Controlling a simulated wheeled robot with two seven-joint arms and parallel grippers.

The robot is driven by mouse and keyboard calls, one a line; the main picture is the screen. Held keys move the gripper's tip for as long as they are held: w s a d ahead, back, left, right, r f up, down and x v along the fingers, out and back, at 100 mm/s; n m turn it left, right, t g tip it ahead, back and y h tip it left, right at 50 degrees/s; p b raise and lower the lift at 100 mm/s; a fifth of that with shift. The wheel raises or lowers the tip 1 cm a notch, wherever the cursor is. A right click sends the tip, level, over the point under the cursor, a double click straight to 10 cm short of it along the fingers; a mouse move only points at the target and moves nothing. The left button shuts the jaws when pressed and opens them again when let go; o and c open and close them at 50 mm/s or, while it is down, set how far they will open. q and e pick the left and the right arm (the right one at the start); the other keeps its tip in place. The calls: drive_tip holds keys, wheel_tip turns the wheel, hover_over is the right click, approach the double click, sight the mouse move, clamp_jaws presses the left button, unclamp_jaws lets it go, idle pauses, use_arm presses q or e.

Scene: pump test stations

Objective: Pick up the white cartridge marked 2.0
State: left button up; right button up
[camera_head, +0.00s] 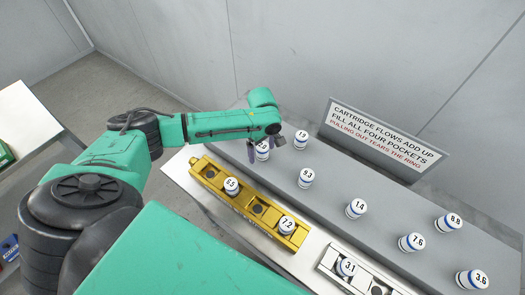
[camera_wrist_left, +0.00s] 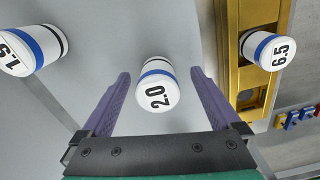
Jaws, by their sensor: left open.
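The white cartridge marked 2.0 (camera_wrist_left: 157,85), with a blue band, stands on the grey raised surface. In the left wrist view it shows between the two purple fingers of my open left gripper (camera_wrist_left: 160,76), with a gap on each side. In the head view the left gripper (camera_head: 267,151) is at this cartridge (camera_head: 262,153), at the far left end of the surface, and partly hides it. Whether the fingers are level with it is hard to tell. My right gripper is not in view.
A cartridge (camera_head: 301,140) stands close by, with several others along the grey surface (camera_head: 325,205). A yellow holder (camera_head: 260,208) carries cartridges 6.5 (camera_head: 231,186) and 7.2 (camera_head: 287,225). A white holder (camera_head: 328,259) carries 3.1 (camera_head: 346,268). A sign (camera_head: 385,140) stands behind.

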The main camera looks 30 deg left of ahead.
use_arm(q)
drive_tip(key=shift+w+r, duration=0.2)
clamp_jaws()
drive_tip(key=shift+s+r, duration=0.1)
